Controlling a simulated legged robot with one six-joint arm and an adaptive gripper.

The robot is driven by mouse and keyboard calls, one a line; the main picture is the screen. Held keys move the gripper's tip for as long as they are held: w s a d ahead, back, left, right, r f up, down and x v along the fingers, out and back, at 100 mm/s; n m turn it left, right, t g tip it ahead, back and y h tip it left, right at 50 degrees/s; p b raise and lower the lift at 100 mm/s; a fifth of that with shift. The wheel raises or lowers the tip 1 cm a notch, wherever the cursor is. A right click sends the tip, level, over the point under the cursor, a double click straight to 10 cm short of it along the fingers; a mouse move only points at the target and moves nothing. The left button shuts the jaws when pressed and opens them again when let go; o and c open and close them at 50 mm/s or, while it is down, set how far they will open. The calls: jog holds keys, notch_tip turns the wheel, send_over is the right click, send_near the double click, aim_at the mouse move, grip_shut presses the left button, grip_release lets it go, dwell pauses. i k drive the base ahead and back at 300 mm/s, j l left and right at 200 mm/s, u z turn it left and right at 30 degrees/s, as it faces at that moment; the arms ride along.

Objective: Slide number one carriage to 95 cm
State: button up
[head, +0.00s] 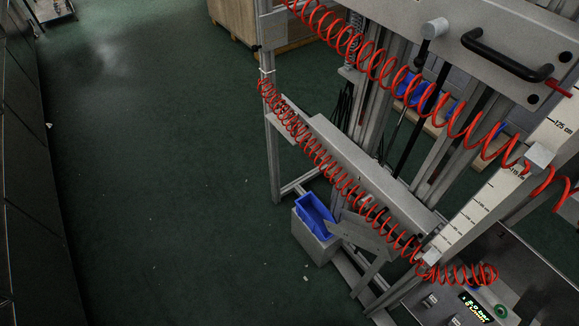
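A grey carriage plate (480,42) with a black bar handle (506,56) is at the top right. No number shows on it, so I cannot tell whether it is carriage one. A slanted white scale (478,213) with black marks runs down the right side. Labels near 125 cm and 115 show at its upper part; the lower labels are too small to read. A white block (540,156) sits by the scale between these labels. Another white block (431,256) is at its lower end. My gripper is not in view.
Red coiled hoses (320,160) cross the frame in front of the metal posts. A panel with a lit green display (475,306) is at the bottom right. The green floor (160,180) on the left is clear.

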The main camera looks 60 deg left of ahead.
aim_at(413, 216)
jog(key=u, duration=2.05)
jog(key=k+j, duration=0.1)
jog(key=j, duration=1)
jog(key=i+j+z, duration=0.05)
